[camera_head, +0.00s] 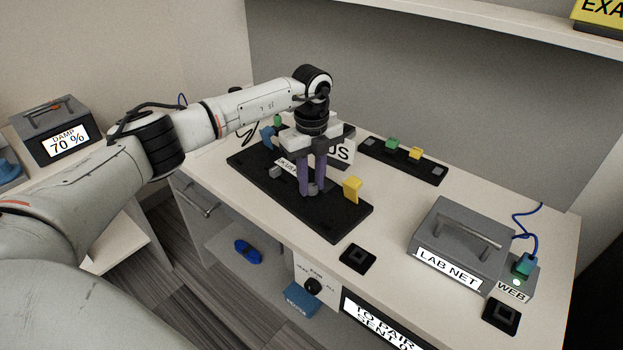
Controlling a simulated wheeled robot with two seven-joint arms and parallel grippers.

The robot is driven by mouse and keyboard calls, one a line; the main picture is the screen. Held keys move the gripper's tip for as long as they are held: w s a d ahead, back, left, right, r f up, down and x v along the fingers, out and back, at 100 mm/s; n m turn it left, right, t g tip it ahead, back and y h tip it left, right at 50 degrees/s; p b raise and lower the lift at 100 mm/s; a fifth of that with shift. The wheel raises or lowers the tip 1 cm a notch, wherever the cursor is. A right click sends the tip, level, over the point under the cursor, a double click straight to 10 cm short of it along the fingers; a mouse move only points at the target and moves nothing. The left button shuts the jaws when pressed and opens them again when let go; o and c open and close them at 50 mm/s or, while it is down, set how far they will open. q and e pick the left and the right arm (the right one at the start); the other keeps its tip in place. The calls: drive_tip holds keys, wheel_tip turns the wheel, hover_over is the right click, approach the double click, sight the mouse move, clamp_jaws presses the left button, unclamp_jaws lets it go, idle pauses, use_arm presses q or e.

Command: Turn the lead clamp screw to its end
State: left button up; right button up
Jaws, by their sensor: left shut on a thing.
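My left gripper (312,190) points down over the black board (334,222) on the bench, with its dark purple fingers near the board's right half. It is shut on a small grey knob-like piece (313,188), which looks like the lead clamp screw. The fingers hide most of this piece, so its turn cannot be read. A yellow block (352,188) stands just right of the fingers. A grey piece (275,172) sits on the board to their left, and a blue piece (267,137) stands at the board's far left. White labels behind the gripper are partly covered.
A black strip (432,175) with green and yellow blocks lies at the back. The grey LAB NET box (459,245) stands at the right, beside the WEB unit (520,275). Black square pads (357,258) lie near the front edge. A shelf (500,22) overhangs the back.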

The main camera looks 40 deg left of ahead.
sight(312, 187)
use_arm(q)
drive_tip(key=m, duration=0.4)
drive_tip(key=shift+m, duration=0.3)
drive_tip(key=m, duration=0.4)
drive_tip(key=shift+m, duration=0.3)
drive_tip(key=m, duration=0.9)
drive_tip(key=shift+m, duration=0.4)
drive_tip(key=o, duration=1)
drive_tip(key=shift+o, duration=0.2)
wheel_tip(312, 187, up, 10)
drive_tip(key=shift+r+b, duration=0.25)
drive_tip(key=shift+b, duration=0.15)
